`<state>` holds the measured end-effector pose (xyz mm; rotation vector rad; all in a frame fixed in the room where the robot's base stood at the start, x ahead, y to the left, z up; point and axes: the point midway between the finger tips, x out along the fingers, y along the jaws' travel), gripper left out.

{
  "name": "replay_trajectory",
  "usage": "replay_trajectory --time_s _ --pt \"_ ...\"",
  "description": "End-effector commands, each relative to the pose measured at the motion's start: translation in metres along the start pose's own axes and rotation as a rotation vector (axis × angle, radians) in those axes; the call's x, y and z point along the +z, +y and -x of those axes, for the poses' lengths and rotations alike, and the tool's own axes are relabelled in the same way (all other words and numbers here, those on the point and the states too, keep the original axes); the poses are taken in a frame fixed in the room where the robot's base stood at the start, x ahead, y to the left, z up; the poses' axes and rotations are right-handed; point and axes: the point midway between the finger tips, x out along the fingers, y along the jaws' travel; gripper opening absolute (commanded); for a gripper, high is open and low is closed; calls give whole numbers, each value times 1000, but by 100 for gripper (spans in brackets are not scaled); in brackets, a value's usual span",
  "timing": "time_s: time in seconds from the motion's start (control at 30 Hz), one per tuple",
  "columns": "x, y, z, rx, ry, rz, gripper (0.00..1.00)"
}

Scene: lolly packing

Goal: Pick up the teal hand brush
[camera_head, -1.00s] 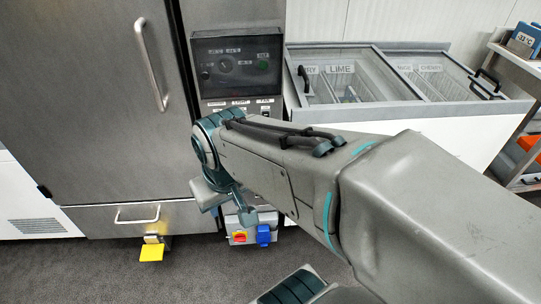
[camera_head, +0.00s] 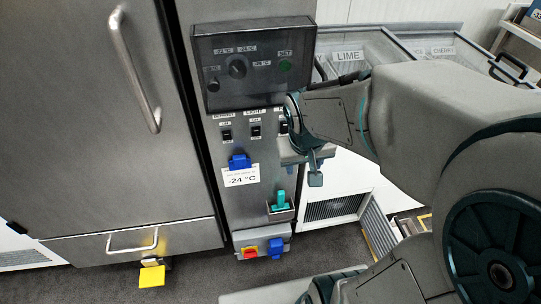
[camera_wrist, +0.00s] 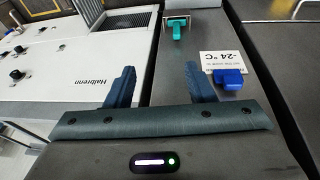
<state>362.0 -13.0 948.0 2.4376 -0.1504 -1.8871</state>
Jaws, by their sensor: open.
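The teal hand brush (camera_head: 281,202) sits upright in a small holder on the lower front of the grey control column. It also shows in the wrist view (camera_wrist: 176,28), at the top, beyond my fingers. My gripper (camera_head: 315,172) is to the right of the column, above and to the right of the brush in the head view, and partly hidden by its own wrist. In the wrist view my gripper (camera_wrist: 160,76) has its two dark fingers wide apart with nothing between them. The brush is apart from the fingers, a little right of their middle line.
A blue clip (camera_head: 239,161) holds a "-24 °C" card (camera_head: 241,177) on the column. Below the brush is a box (camera_head: 262,247) with red and blue parts. A steel door (camera_head: 90,120) stands left. A chest freezer (camera_head: 345,57) is behind my arm.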

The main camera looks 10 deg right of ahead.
Motion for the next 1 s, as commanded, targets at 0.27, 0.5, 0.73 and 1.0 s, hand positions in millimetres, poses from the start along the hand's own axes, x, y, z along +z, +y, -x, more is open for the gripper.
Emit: replay_trajectory --time_s 0.27,0.5,0.73,1.0 --pt "-35 -10 -134 4 1 9 49" --pt "-48 -34 -214 -71 12 15 49" --pt "-51 -46 -245 -110 17 16 49" --pt "-51 -53 -296 -112 15 19 49"
